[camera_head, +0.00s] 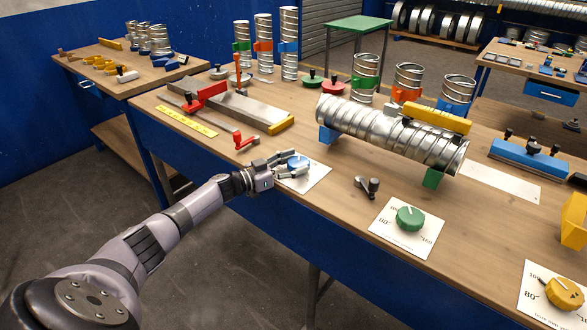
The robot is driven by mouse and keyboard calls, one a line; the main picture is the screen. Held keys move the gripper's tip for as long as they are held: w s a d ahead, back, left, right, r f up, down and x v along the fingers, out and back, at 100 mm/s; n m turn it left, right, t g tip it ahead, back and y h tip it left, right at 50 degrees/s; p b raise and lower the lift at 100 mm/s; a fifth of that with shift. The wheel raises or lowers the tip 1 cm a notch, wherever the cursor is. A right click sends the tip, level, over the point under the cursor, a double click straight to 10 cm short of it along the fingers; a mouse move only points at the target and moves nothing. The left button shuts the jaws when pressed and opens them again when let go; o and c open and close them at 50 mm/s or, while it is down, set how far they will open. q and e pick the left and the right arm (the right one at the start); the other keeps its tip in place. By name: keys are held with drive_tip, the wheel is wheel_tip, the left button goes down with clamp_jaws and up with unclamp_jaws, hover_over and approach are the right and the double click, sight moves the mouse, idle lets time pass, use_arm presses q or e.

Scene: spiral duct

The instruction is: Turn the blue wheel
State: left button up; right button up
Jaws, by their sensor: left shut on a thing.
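The blue wheel (298,161) is a small round knob with a light pointer mark, on a white card (318,176) near the front edge of the workbench. My left gripper (293,167) reaches in from the left with its fingers around the wheel, shut on it. The fingers hide part of the wheel and of the card. My right gripper is not in view.
A green knob (410,218) and a yellow knob (565,292) sit on white cards to the right. A small dark clamp (368,187) lies between. A spiral duct (390,135) rests behind on supports. A red-handled tool (246,140) lies left of the wheel.

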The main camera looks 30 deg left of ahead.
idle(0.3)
use_arm(q)
drive_tip(key=o, duration=1.1)
drive_tip(key=v, duration=1.2)
